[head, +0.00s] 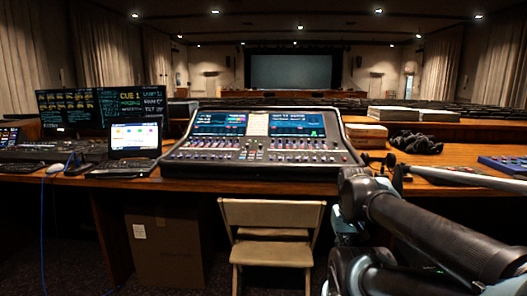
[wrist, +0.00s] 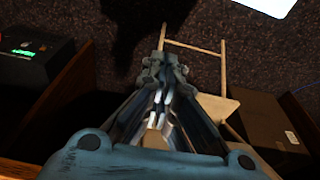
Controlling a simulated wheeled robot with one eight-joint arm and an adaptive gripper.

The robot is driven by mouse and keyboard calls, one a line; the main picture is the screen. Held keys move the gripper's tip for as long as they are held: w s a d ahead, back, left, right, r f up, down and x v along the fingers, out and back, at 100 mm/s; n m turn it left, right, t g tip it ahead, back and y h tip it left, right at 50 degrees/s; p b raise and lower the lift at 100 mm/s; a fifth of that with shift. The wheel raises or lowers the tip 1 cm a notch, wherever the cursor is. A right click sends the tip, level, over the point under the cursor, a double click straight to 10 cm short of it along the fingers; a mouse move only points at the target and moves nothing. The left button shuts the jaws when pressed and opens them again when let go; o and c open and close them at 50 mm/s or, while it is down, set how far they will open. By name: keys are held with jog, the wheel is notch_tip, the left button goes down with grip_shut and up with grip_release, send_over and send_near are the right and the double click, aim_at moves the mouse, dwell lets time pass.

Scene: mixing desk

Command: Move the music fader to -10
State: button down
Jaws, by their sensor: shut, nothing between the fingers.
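The mixing console (head: 262,168) stands on the wooden desk, with rows of faders across its sloped surface below lit screens. The faders are too small to read, so I cannot tell which is the music fader or where it is set. In the wrist view my gripper (wrist: 163,62) is shut and empty. It points over the floor and the folding chair and is apart from any fader. In the head view my arm comes in from the lower right, in front of the desk's edge.
A beige folding chair (head: 271,215) stands before the desk, beside a cardboard box (head: 165,250) under it. A laptop (head: 133,137) is left of the console. A small book stack (head: 367,135) and a dark cable coil (head: 416,143) lie to its right.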

jog(key=shift+w+f, duration=0.2)
jog(key=shift+w, duration=0.25)
